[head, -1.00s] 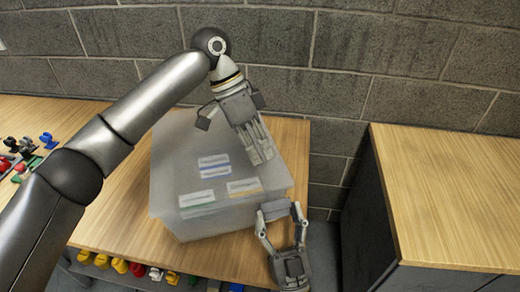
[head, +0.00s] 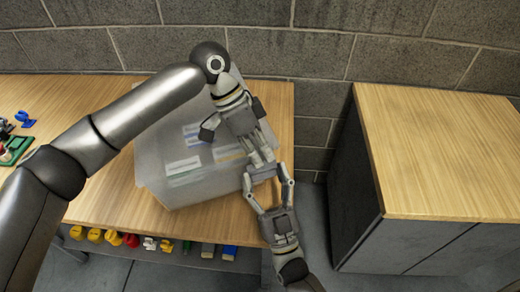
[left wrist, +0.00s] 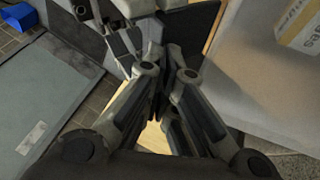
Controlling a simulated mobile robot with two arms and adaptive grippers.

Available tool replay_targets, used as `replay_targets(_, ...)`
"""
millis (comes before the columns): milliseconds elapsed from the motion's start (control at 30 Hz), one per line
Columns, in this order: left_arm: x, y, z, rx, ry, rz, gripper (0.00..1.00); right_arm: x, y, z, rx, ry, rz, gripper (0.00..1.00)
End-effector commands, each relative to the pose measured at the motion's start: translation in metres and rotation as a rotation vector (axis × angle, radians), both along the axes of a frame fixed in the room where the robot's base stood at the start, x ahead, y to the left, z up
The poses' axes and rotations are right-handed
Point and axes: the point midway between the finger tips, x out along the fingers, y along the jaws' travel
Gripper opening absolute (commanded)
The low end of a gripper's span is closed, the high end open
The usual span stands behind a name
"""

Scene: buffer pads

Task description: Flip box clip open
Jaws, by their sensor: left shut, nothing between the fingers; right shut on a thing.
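The translucent box (head: 158,150) stands on the wooden table in the head view. Its right side is largely hidden behind my left arm and gripper. My left gripper (head: 262,158) is shut and empty, pointing down over the box's right front edge. In the left wrist view its fingers (left wrist: 165,70) are together, with the box's pale surface (left wrist: 245,65) to the right. My right gripper (head: 265,176) comes up from below at the box's right front corner. It is shut on a small grey piece, apparently the clip (head: 262,172), partly hidden beside the left fingertips.
The wooden table (head: 80,130) has small coloured parts (head: 15,145) at its far left. Several coloured items (head: 115,238) sit on a shelf below its front edge. A wood-topped dark cabinet (head: 430,150) stands to the right, across a floor gap. A block wall is behind.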

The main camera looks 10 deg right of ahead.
Motion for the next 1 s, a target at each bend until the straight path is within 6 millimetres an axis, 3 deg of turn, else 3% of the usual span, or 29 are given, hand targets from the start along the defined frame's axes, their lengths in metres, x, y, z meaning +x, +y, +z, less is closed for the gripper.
replay_targets(500,-0.015,-0.003,-0.009,0.004,0.008,-0.007,0.0,0.001,0.0,0.0,0.0,-0.001,0.001,0.19)
replay_targets(533,-0.015,-0.003,-0.009,0.004,0.009,-0.007,0.0,0.001,0.0,0.001,0.0,-0.001,0.001,0.64)
replay_targets(600,-0.015,-0.003,-0.009,0.003,0.009,-0.007,0.0,0.001,0.0,0.001,0.0,-0.001,0.0,0.73)
replay_targets(1000,-0.012,-0.002,-0.007,0.001,0.001,-0.002,0.0,-0.002,0.0,-0.002,0.0,0.001,0.0,0.75)
